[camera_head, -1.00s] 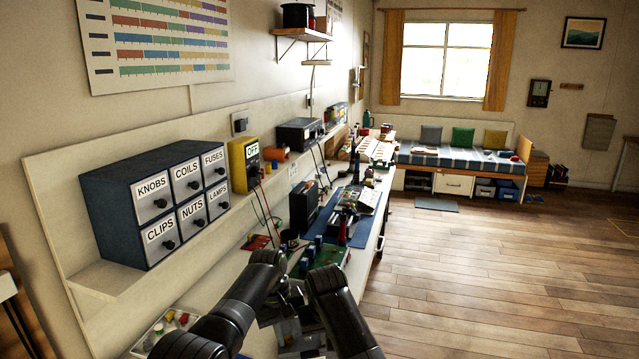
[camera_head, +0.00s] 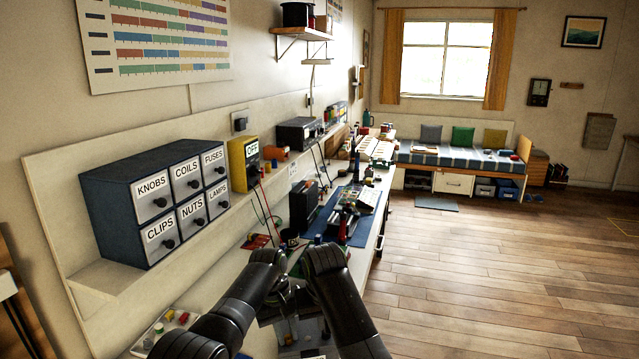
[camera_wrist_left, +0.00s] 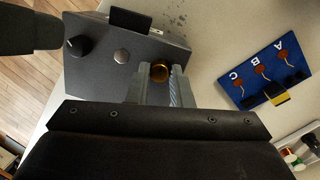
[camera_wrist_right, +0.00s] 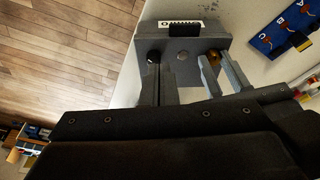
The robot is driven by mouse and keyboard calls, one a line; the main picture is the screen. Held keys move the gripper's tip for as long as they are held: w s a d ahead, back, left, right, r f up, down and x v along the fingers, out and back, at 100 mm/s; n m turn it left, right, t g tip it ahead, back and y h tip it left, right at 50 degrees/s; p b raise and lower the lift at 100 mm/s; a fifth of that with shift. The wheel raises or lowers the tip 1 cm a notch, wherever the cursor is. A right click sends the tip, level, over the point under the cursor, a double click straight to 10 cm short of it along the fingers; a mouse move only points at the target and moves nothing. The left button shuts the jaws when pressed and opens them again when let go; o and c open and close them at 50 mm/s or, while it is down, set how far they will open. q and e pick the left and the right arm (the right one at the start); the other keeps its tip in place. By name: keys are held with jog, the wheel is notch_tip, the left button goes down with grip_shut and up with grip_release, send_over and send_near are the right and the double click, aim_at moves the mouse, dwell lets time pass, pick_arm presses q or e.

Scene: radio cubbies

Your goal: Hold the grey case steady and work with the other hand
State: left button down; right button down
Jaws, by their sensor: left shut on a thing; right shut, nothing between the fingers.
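The grey case (camera_wrist_left: 95,70) lies on the bench in the left wrist view, with a black knob (camera_wrist_left: 77,46), a hexagonal nut (camera_wrist_left: 121,56) and a round brass knob (camera_wrist_left: 159,72) on its face. My left gripper (camera_wrist_left: 161,80) has its fingers on both sides of the brass knob, shut on it. In the right wrist view the case also shows (camera_wrist_right: 195,46), with a white strip on its far edge. My right gripper (camera_wrist_right: 159,70) is shut and empty, its tips just beside the black knob (camera_wrist_right: 153,56); whether they touch it I cannot tell. In the head view my arms mostly hide the case.
A blue panel (camera_wrist_left: 243,92) marked A, B, C lies beside the case. A parts tray (camera_head: 160,330) sits at the near left of the bench. The floor (camera_head: 480,280) to the right is open.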

aim_at(324, 343)
jog(key=shift+r, duration=0.4)
jog(key=shift+w+d+f, duration=0.1)
jog(key=shift+d+f, duration=0.25)
jog(key=shift+f, duration=0.65)
jog(key=shift+w+d+f, duration=0.15)
jog(key=shift+d+f, duration=0.2)
jog(key=shift+f, duration=0.6)
jog(key=shift+w+d+f, duration=0.1)
jog(key=shift+d+f, duration=0.25)
jog(key=shift+f, duration=0.65)
jog(key=shift+w+a, duration=0.15)
jog(key=shift+w, duration=0.15)
jog(key=shift+s+a, duration=0.15)
jog(key=shift+a, duration=0.6)
